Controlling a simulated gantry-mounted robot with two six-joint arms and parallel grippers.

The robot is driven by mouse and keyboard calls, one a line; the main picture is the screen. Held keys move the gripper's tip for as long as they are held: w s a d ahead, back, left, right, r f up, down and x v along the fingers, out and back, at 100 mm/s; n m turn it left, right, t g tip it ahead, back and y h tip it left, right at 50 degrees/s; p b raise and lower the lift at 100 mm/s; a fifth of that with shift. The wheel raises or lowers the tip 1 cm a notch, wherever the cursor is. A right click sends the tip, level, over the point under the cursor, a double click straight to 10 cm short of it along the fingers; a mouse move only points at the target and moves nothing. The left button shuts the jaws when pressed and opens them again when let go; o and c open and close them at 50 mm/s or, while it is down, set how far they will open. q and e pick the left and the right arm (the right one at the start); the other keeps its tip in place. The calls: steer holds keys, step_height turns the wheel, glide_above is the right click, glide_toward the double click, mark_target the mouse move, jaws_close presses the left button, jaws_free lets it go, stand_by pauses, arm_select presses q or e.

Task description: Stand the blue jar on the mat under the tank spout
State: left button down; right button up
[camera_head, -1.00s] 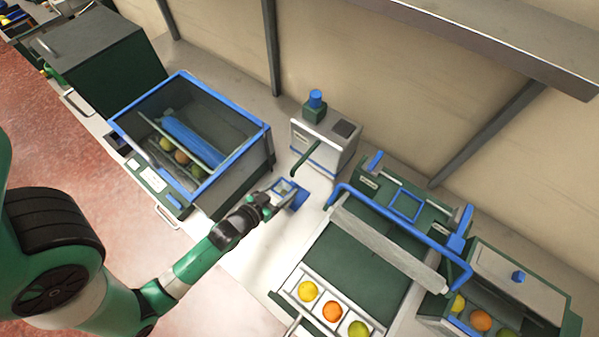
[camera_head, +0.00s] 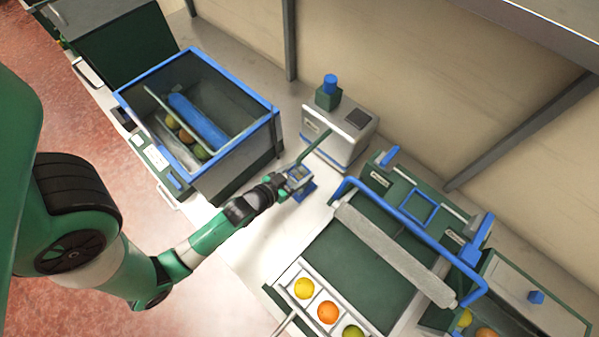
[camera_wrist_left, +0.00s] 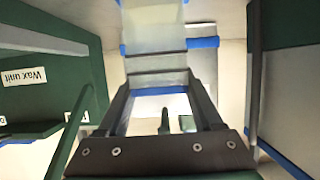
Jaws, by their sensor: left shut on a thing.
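The small blue jar (camera_head: 298,174) is between the fingers of my left gripper (camera_head: 291,182), which is shut on it. The blue mat (camera_head: 306,191) lies on the bench just below the jar and is partly covered by it in the head view. I cannot tell whether the jar touches the mat. In the left wrist view, both dark fingers of my left gripper (camera_wrist_left: 160,85) show around a pale translucent shape. My right gripper is out of view.
A blue-framed bin (camera_head: 235,150) with fruit inside stands close on the left. The wax unit (camera_head: 375,250) with its blue rail and grey roller is close on the right. A fruit tray (camera_head: 316,284) lies in front of it. The bench (camera_head: 262,240) before the mat is bare.

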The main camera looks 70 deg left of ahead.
arm_select(q)
steer(key=shift+f, duration=0.15)
steer(key=shift+c, duration=0.2)
jaws_free()
steer(key=shift+s+d+r, duration=0.1)
steer(key=shift+s+r, duration=0.05)
steer(key=shift+r, duration=0.1)
steer(key=v, duration=1.1)
steer(key=shift+s, duration=0.3)
steer(key=shift+d+r, duration=0.1)
steer(key=shift+r, duration=0.05)
